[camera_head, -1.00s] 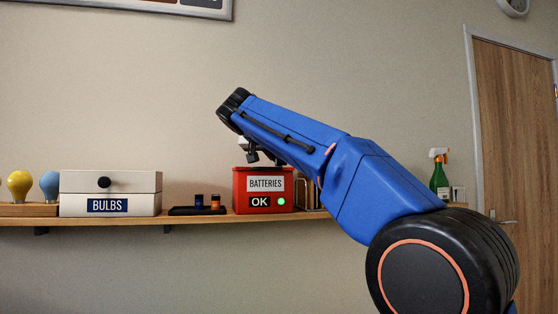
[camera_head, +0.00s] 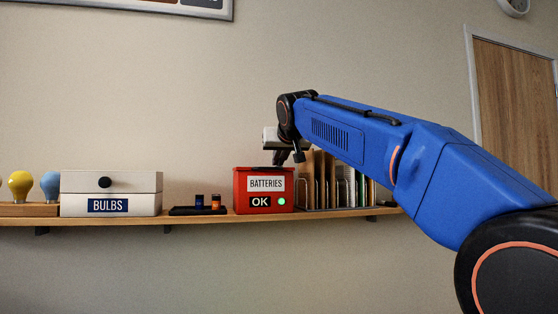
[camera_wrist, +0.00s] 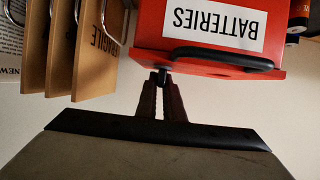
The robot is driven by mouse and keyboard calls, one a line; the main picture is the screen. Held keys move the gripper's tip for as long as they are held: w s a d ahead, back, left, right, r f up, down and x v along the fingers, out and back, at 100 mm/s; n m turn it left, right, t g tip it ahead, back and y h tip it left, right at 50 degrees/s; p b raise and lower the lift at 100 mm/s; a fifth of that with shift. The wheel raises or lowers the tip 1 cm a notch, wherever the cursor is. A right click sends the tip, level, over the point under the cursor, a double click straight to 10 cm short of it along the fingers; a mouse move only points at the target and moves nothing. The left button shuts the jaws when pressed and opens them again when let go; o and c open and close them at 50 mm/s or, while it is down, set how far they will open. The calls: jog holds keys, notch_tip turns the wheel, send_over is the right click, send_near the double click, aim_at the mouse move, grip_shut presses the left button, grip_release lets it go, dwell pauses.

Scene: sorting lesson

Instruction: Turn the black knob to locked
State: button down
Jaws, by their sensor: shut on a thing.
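The red battery box (camera_head: 240,203) sits on the wall shelf, with a "BATTERIES" label, an "OK" sign and a green light on its front. It also shows upside down in the wrist view (camera_wrist: 150,25). My gripper (camera_head: 286,163) is above the box's right end. In the wrist view my gripper (camera_wrist: 161,92) is shut on a small black knob (camera_wrist: 162,76) at the box's edge. The fingers cover part of the knob, and I cannot read a locked mark. A black handle (camera_wrist: 220,56) arcs beside the knob.
A small black tray (camera_head: 185,211) with batteries is left of the box. Further left are a "BULBS" box (camera_head: 80,208) with its own black knob, and bulbs.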

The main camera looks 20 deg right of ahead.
jog(key=shift+n+y, duration=0.5)
jog(key=shift+y, duration=0.1)
jog(key=c, duration=1.9)
grip_release()
jog(key=shift+o, duration=0.2)
jog(key=v, duration=1.7)
jog(key=shift+s, duration=0.15)
